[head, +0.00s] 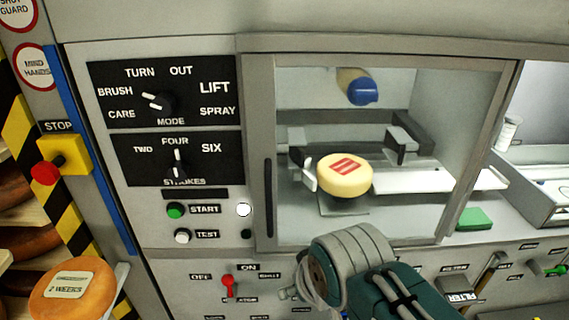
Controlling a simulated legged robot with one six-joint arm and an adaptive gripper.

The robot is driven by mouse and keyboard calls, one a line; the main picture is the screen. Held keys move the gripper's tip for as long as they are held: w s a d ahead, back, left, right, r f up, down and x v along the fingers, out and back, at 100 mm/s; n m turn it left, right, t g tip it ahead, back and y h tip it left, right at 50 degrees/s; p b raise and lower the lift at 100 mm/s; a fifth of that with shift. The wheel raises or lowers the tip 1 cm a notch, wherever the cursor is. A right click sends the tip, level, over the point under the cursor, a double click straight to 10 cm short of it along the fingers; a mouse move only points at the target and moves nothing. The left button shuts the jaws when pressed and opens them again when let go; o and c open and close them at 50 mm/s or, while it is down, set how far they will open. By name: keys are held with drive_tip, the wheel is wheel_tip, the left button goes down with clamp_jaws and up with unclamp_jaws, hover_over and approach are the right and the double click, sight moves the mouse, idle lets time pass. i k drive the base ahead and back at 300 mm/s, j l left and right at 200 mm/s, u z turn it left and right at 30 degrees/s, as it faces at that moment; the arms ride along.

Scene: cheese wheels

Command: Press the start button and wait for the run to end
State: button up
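The green start button (175,210) is on the grey panel left of the label START. A round white lamp (244,210) right of that label looks bright. Behind the closed clear window (430,100), a pale yellow cheese wheel (346,176) with a red mark sits on a small stand. A blue-ended cylinder (358,86) hangs above it, apart from it. My arm, grey and teal, reaches up from the bottom, right of and below the start button. My gripper's fingers do not show.
The mode knob (158,100) points toward BRUSH and the strokes knob (178,164) toward FOUR. A white test button (182,236) is just below start. A red stop button (45,173) sticks out at left. A red switch (228,284) and an orange wheel (72,292) are lower.

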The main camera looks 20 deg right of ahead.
sight(174, 212)
drive_tip(key=l+z, duration=0.1)
drive_tip(key=z, duration=0.25)
drive_tip(key=l+z, duration=0.1)
drive_tip(key=z, duration=0.65)
drive_tip(key=u, duration=1.95)
drive_tip(key=l, duration=0.1)
